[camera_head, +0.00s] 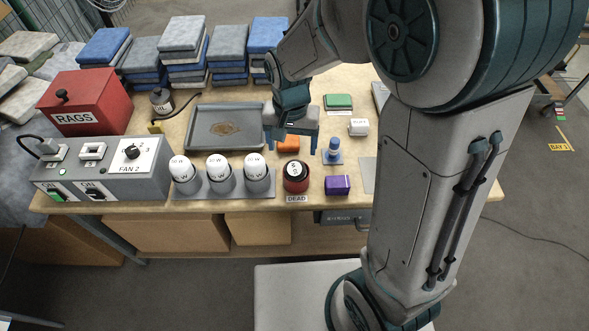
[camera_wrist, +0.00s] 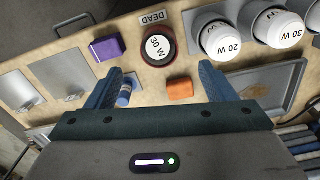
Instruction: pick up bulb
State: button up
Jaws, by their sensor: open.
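Three white-topped bulbs sit upright in a row of grey cups: left (camera_head: 182,168), middle (camera_head: 218,166) and right (camera_head: 255,167). In the wrist view a top reading 20 W (camera_wrist: 220,38) and another reading 30 W (camera_wrist: 285,30) show at the upper right. Another bulb marked 30 W (camera_wrist: 158,46) sits in a dark red cup (camera_head: 296,185) behind the DEAD label (camera_head: 297,198). My gripper (camera_head: 291,146) is open and empty above the table, its fingers pointing down, behind the red cup. In the wrist view the fingers (camera_wrist: 160,80) stand apart with the red cup beyond them.
An orange block (camera_head: 288,144) lies under my gripper, and a blue-and-white item (camera_head: 333,150) stands close by its right finger. A purple box (camera_head: 337,185) is right of the red cup. A grey tray (camera_head: 225,110) lies left; a switch box (camera_head: 100,168) is further left.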

send_over(294, 167)
jog(key=f, duration=0.5)
jog(key=shift+s+a+f, duration=0.15)
jog(key=shift+s+a, duration=0.05)
jog(key=shift+s, duration=0.1)
jog(key=shift+w+d+f, duration=0.15)
jog(key=shift+f, duration=1.2)
jog(key=shift+w+d+f, duration=0.1)
jog(key=shift+d+f, duration=0.05)
jog(key=shift+f, duration=1.2)
jog(key=c, duration=1.2)
jog(key=shift+r, duration=0.2)
